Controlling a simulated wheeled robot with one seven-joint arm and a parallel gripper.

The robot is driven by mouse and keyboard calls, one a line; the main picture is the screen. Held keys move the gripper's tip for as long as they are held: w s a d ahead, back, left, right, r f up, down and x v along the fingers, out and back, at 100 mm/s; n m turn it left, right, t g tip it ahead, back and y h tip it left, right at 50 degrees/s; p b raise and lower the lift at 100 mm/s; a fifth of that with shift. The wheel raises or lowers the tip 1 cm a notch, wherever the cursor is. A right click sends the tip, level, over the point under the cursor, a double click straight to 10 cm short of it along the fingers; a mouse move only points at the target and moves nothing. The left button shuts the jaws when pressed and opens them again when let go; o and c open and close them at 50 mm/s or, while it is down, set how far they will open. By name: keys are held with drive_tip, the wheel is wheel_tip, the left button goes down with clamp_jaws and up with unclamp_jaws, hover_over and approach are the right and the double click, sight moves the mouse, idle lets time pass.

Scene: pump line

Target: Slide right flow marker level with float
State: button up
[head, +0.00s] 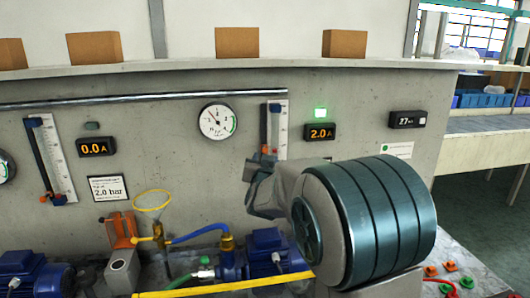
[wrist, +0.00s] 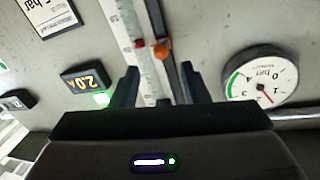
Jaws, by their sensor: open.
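The right flow meter is a pale scale plate (head: 283,130) with a dark rail beside it on the wall; its lower part is hidden behind my gripper in the head view. In the wrist view, which is upside down, the orange marker (wrist: 162,50) sits on the dark rail. The red float (wrist: 140,43) is beside it in the tube. The marker appears slightly off the float's level, a little nearer my fingers. My gripper (wrist: 158,84) is open, its dark fingers either side of the plate and rail. I see nothing held between them.
A round pressure gauge (head: 218,121) is left of the meter. A 2.0 A display (head: 319,132) with a lit green lamp is right. Another flow meter (head: 54,160) is farther left. Pumps and a blue hose (head: 197,234) lie below.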

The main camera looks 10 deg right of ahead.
sight(265, 152)
drive_tip(key=shift+w+d+p, duration=0.25)
drive_tip(key=shift+w, duration=1.05)
drive_tip(key=shift+w+d+p, duration=0.2)
drive_tip(key=shift+w+d, duration=0.05)
drive_tip(key=shift+w, duration=1)
drive_tip(key=shift+c, duration=0.3)
clamp_jaws()
